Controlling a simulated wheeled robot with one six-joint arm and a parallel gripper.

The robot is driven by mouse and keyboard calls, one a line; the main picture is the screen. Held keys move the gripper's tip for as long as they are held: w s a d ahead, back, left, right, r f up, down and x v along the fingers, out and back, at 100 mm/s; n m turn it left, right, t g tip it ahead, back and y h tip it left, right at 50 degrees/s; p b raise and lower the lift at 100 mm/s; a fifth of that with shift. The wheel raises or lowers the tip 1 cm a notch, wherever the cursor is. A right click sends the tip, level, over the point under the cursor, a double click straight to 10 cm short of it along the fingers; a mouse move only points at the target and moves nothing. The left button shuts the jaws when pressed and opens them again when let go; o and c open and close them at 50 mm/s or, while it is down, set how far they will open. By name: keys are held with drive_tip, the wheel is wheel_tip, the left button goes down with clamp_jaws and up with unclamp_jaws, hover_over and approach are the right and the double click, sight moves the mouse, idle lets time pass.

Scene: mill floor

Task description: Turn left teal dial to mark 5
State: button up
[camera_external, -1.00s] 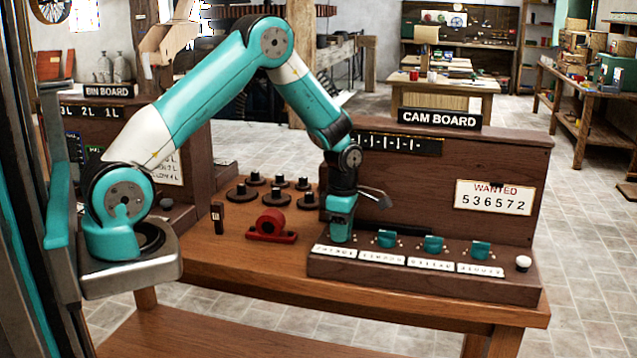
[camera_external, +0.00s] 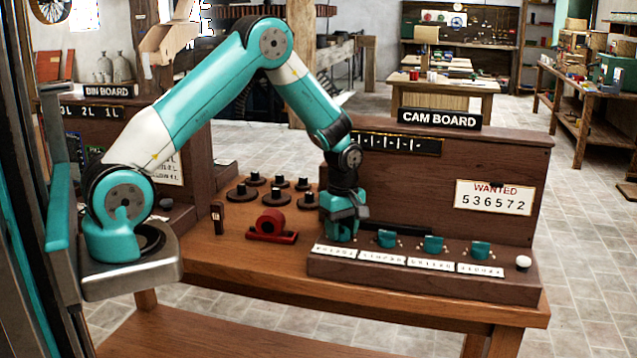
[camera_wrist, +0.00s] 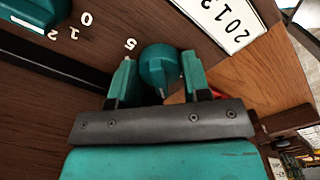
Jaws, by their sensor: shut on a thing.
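My gripper (camera_external: 342,234) points down at the left end of the control panel on the cam board (camera_external: 480,160). It is shut on the left teal dial (camera_wrist: 159,68), with one finger on each side of it in the wrist view. The gripper hides this dial in the external view. A white 5 shows on the dark panel just up and left of the dial in the wrist view. I cannot tell which mark the dial points to. Several other teal dials (camera_external: 433,243) stand in a row to the right, and one shows at the wrist view's top left (camera_wrist: 35,10).
White label plates (camera_external: 382,256) run along the panel front. A white knob (camera_external: 523,262) is at its right end. A WANTED card (camera_external: 494,197) reads 536572. A red ring-shaped part (camera_external: 271,225) and several black knobbed discs (camera_external: 272,195) stand left of the panel.

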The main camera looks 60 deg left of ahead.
drive_tip(key=m, duration=0.7)
drive_tip(key=shift+r, duration=0.1)
drive_tip(key=m, duration=0.8)
drive_tip(key=shift+m, duration=0.3)
drive_tip(key=m, duration=0.5)
drive_tip(key=shift+m, duration=2.8)
drive_tip(key=o, duration=0.9)
drive_tip(key=shift+o, duration=0.2)
